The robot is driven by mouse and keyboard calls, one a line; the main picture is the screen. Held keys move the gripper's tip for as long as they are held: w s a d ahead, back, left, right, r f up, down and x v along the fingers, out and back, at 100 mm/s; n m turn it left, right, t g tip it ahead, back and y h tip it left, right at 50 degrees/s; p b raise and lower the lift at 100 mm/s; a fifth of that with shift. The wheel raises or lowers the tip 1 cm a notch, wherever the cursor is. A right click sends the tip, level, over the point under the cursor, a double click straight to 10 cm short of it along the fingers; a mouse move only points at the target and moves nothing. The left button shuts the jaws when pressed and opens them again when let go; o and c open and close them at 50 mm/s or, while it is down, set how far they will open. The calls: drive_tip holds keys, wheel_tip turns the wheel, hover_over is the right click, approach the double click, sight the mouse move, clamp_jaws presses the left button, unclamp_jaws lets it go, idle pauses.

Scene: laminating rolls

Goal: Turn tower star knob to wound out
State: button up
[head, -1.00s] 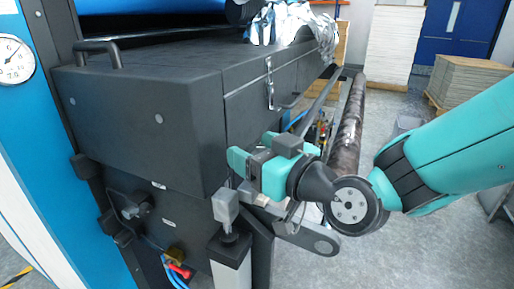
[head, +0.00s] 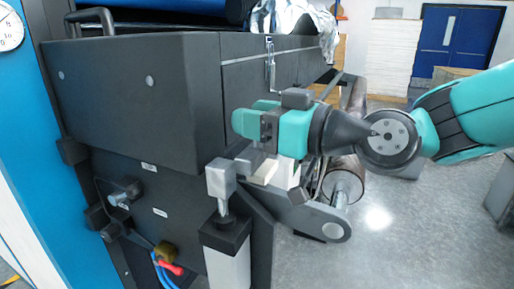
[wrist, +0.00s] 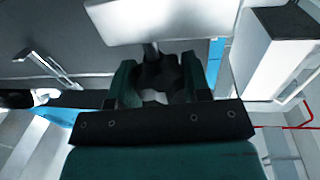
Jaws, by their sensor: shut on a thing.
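A dark lobed knob, which looks like the star knob (wrist: 158,75), sits between the fingers of my gripper (wrist: 160,88) in the wrist view. A short stem joins it to a pale metal block (wrist: 155,20) above it in that picture. My gripper (head: 250,122) is shut on the knob, with a teal finger on each side. In the head view, the gripper is in front of the dark machine housing (head: 140,90), above and right of a silver block on a post (head: 221,178). I cannot make out the knob there, nor read its setting.
A roller (head: 343,180) and a grey bracket arm (head: 320,222) are below and right of the gripper. A latch (head: 270,65) is on the housing above it. Small fittings (head: 122,195) and hoses are at lower left. Open floor (head: 400,240) lies to the right.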

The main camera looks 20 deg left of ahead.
drive_tip(key=n+g+b, duration=0.2)
drive_tip(key=g+b, duration=0.1)
drive_tip(key=shift+w+f, duration=0.1)
drive_tip(key=shift+f, duration=0.15)
drive_tip(key=shift+r+n+g+b, duration=0.2)
drive_tip(key=shift+n+g, duration=0.45)
drive_tip(key=shift+g, duration=0.4)
drive_tip(key=shift+r+n+g+b, duration=0.15)
drive_tip(key=shift+n+g, duration=0.5)
drive_tip(key=shift+g, duration=0.7)
drive_tip(key=o, duration=0.9)
drive_tip(key=shift+o, duration=0.2)
drive_tip(key=shift+f, duration=0.1)
